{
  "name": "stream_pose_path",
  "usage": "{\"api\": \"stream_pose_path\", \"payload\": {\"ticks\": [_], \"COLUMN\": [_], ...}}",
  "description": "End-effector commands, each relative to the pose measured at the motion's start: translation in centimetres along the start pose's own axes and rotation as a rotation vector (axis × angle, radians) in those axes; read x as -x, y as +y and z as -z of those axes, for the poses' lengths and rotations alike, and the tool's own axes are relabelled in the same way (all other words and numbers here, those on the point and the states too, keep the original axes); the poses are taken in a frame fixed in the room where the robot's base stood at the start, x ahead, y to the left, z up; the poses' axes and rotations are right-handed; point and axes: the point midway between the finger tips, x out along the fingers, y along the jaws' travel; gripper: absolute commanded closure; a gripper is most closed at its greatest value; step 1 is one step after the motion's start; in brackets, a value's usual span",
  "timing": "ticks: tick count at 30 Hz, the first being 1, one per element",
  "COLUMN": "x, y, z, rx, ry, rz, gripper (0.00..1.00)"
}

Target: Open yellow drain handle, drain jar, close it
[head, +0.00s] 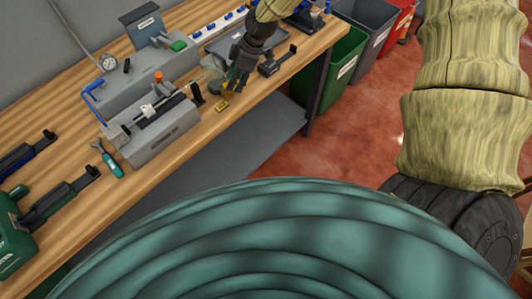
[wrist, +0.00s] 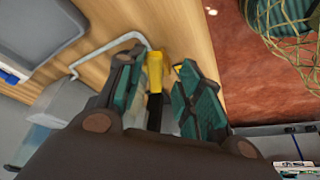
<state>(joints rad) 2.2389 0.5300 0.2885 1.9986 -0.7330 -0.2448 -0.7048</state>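My gripper (head: 236,84) is low over the bench near its front edge. In the wrist view its two dark green-padded fingers (wrist: 162,85) stand apart. The yellow drain handle (wrist: 155,78) lies between them, close to the left finger, with a visible gap to the right finger. I cannot tell if the handle touches the left finger. A clear jar (head: 214,82) stands just left of the gripper in the head view, partly hidden. Its contents and the valve position cannot be made out. A bent grey pipe (wrist: 108,46) runs beside the handle.
A small yellow tag (head: 222,106) lies at the bench edge. A grey fixture (head: 150,130) stands to the left, with a grey box and gauge (head: 108,63) behind. A dark tool (head: 278,62) lies right of the gripper. Bins (head: 345,68) stand off the bench's right end.

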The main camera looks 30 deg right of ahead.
Motion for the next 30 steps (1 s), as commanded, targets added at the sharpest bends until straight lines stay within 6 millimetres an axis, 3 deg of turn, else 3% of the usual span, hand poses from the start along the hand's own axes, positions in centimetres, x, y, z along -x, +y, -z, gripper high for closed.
{"api": "stream_pose_path", "payload": {"ticks": [30], "x": [-0.3], "y": [-1.8], "z": [0.3], "rx": [-0.463], "ry": [-0.002], "rz": [-0.194], "gripper": [0.64]}}
